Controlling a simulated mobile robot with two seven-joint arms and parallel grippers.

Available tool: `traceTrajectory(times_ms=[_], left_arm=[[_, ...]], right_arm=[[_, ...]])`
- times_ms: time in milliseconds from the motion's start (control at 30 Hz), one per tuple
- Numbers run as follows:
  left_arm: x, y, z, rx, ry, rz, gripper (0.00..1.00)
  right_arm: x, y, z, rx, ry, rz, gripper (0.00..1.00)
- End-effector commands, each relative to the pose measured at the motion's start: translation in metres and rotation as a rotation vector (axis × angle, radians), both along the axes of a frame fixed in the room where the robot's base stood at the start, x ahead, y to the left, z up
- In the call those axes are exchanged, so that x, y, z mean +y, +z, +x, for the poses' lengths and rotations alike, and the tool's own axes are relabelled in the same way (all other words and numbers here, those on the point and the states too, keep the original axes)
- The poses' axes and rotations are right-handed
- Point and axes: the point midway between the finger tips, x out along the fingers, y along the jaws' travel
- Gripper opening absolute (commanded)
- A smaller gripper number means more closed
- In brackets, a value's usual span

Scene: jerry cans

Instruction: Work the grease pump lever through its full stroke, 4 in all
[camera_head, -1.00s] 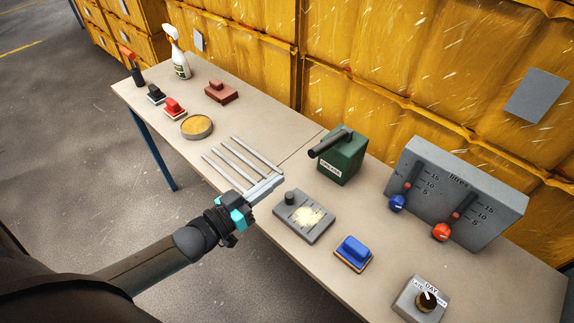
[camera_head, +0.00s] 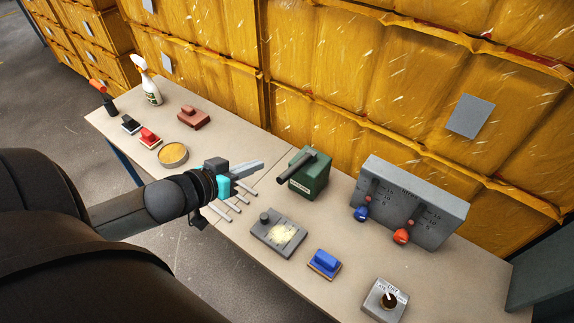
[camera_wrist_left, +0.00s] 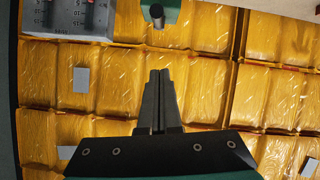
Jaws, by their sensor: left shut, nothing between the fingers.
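The grease pump is a green box (camera_head: 314,184) on the bench, with a dark lever (camera_head: 296,167) lying across its top. The lever slants down toward the lower left. My left gripper (camera_head: 256,167) is shut and empty, to the left of the pump and apart from the lever. In the left wrist view my shut fingers (camera_wrist_left: 159,78) point at the yellow wall. The round end of the lever (camera_wrist_left: 157,17) and a green strip of the pump (camera_wrist_left: 188,12) show beyond the fingertips at the top. My right gripper is not in view.
A grey tool with tines (camera_head: 226,207) lies below my left gripper. A grey plate with a knob (camera_head: 279,236) and a blue stamp (camera_head: 324,262) lie in front of the pump. A grey gauge panel (camera_head: 436,219) stands to its right. A round tin (camera_head: 173,154) sits left of my gripper.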

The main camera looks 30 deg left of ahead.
Motion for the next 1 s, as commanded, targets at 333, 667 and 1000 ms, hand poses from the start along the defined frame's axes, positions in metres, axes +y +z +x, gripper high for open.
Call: traceTrajectory(times_ms=[333, 667, 1000], left_arm=[[-0.001, -0.002, 0.004, -0.002, -0.002, 0.000, 0.00], [-0.004, -0.016, 0.033, -0.004, -0.003, -0.001, 0.00], [-0.009, -0.032, 0.066, -0.003, -0.002, 0.001, 0.00]], right_arm=[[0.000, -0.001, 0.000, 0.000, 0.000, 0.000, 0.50], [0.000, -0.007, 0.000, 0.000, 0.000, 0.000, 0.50], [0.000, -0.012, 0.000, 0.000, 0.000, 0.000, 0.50]])
